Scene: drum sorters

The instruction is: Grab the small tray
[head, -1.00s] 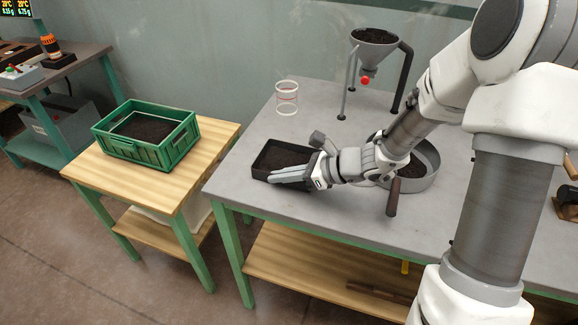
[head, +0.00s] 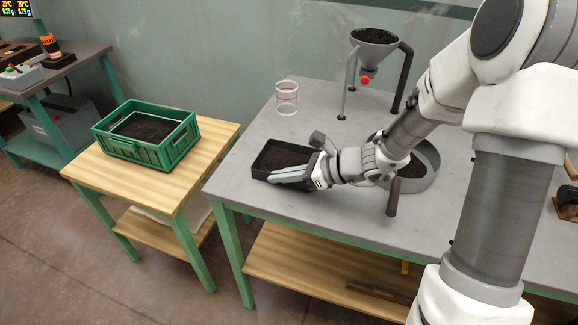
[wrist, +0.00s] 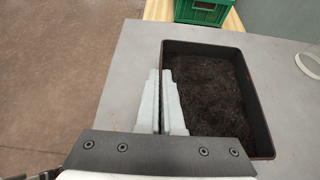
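The small tray (head: 262,163) is black, rectangular and filled with dark soil. It rests on the grey table near its left end, and also shows in the wrist view (wrist: 262,125). My gripper (head: 272,176) is at the tray's near side, pointing left in the head view. In the wrist view my gripper's (wrist: 161,75) two pale fingers are close together, with the tray's left wall between them. The gripper looks shut on that wall. Part of the tray is hidden behind my gripper in the head view.
A round grey sieve (head: 432,165) with soil stands right of my gripper, with a dark handle toward the front. A funnel on a stand (head: 375,50) and a clear cylinder (head: 287,97) stand behind. A green crate (head: 150,152) sits on the wooden table at left.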

